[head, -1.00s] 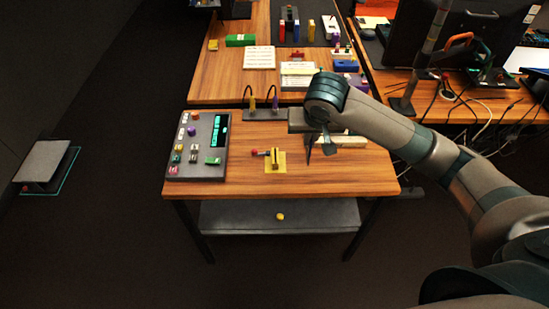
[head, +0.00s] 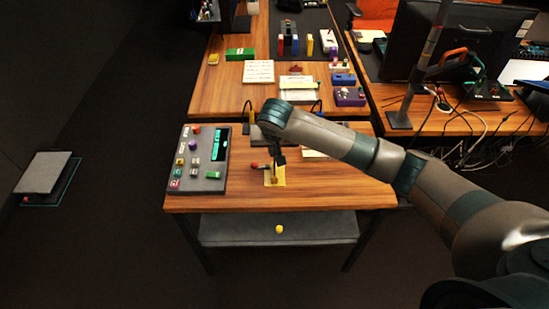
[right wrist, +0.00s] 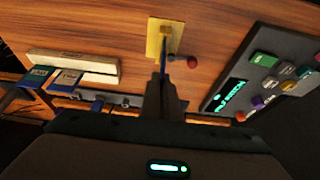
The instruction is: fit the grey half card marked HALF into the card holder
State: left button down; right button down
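My right gripper (right wrist: 160,92) is shut, with a thin dark edge (right wrist: 163,59) standing out between its fingertips. This looks like the grey half card seen edge-on; its HALF mark is not visible. The edge points at a brass slotted block on a yellow plate (right wrist: 155,45), which looks like the card holder. The tip is at or very near the block; I cannot tell whether it is inside. In the head view my right gripper (head: 277,160) is over the yellow plate (head: 274,181) and hides much of the block. My left gripper is not in view.
A red-knobbed lever (right wrist: 191,62) sits beside the yellow plate. A grey console (head: 200,160) with buttons and a green display stands left. A pale rack (right wrist: 85,66) with blue labelled cards (right wrist: 66,80) lies near my gripper. The table's front is clear.

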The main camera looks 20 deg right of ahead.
jog(key=shift+f, duration=0.1)
notch_tip(320, 180, down, 3)
jog(key=shift+f+p, duration=0.15)
jog(key=shift+p, duration=0.45)
jog(key=shift+f, duration=0.25)
jog(key=shift+f, duration=0.1)
jog(key=c, duration=2)
grip_release()
jog(key=b+v, duration=0.1)
jog(key=v, duration=1.1)
jog(key=shift+b, duration=0.3)
